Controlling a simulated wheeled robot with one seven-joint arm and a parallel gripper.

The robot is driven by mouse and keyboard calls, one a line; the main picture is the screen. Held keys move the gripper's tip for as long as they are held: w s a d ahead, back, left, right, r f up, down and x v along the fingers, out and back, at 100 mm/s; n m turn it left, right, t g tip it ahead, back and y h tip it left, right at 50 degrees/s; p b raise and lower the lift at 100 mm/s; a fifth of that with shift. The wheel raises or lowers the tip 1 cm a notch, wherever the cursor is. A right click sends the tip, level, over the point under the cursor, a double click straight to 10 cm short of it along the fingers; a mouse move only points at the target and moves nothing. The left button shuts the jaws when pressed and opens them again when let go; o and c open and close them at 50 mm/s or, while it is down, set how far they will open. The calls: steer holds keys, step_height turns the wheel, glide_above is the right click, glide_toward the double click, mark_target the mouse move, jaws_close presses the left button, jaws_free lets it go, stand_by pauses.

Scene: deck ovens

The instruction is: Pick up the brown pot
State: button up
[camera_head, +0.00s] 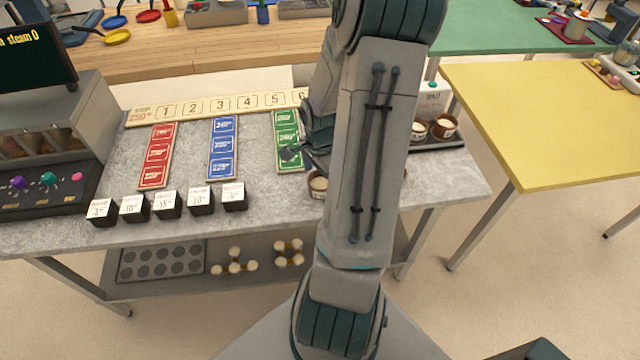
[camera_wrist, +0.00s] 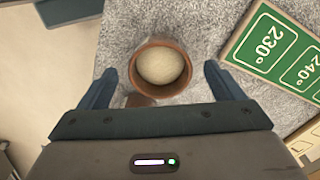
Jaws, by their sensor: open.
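The brown pot (camera_wrist: 163,96) shows in the wrist view as a round brown rim around a pale, cream-coloured filling. It sits on the grey speckled counter. My gripper (camera_wrist: 157,83) is open, with one finger on either side of the pot and gaps between them and the rim. In the head view the pot (camera_head: 318,185) is mostly hidden behind my arm near the counter's front edge. My gripper (camera_head: 291,153) is partly hidden there too. Two similar brown pots (camera_head: 443,127) stand on a dark tray at the counter's right end.
A green card strip (camera_wrist: 268,42) lies close to the right finger. Red (camera_head: 157,156) and blue (camera_head: 222,148) strips lie further left. Several black blocks with white tags (camera_head: 167,205) line the front edge. A numbered board (camera_head: 220,107) runs along the back.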

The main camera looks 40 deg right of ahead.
steer(key=shift+f, duration=1.3)
steer(key=c, duration=1.2)
steer(key=shift+d+r, duration=0.1)
steer(key=shift+r, duration=0.05)
